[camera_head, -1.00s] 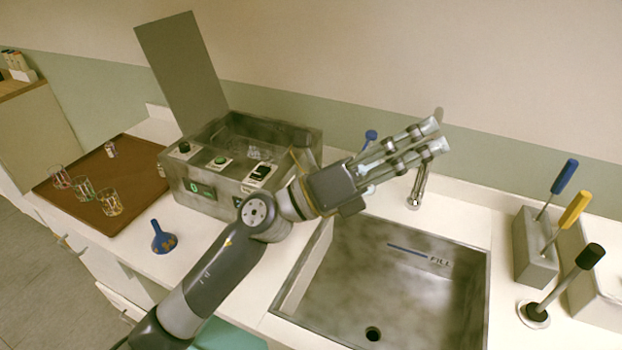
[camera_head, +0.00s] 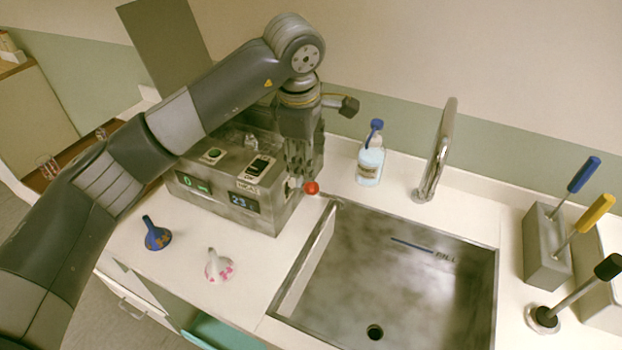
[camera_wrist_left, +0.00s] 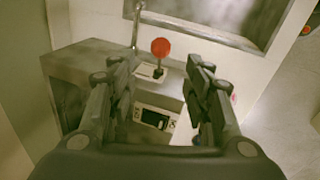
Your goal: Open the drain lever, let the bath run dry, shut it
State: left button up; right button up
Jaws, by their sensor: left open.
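The bath (camera_head: 215,190) is a grey metal box with its lid (camera_head: 160,45) raised, two small displays and a few top controls. My arm hides much of its inside, so I cannot see any water. A lever with a red ball knob (camera_head: 311,188) is at its right side, and the knob also shows in the left wrist view (camera_wrist_left: 161,47). My left gripper (camera_head: 301,176) points down beside the bath's right end, close to the knob. In the left wrist view the left gripper (camera_wrist_left: 165,77) is open and empty, with the knob showing beyond the gap between its fingers.
A sink (camera_head: 400,285) with a tap (camera_head: 436,160) lies right of the bath. A blue-capped bottle (camera_head: 370,162) stands behind. A block (camera_head: 545,250) with blue and yellow handled tools is at right.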

aim_at(311, 184)
pick_arm(q)
jog(key=p+x, duration=0.3)
jog(key=x, duration=0.5)
jog(key=shift+d+f, duration=0.1)
jog(key=shift+f, duration=0.2)
jog(key=shift+w+f, duration=0.1)
jog(key=shift+f, duration=0.5)
grip_shut()
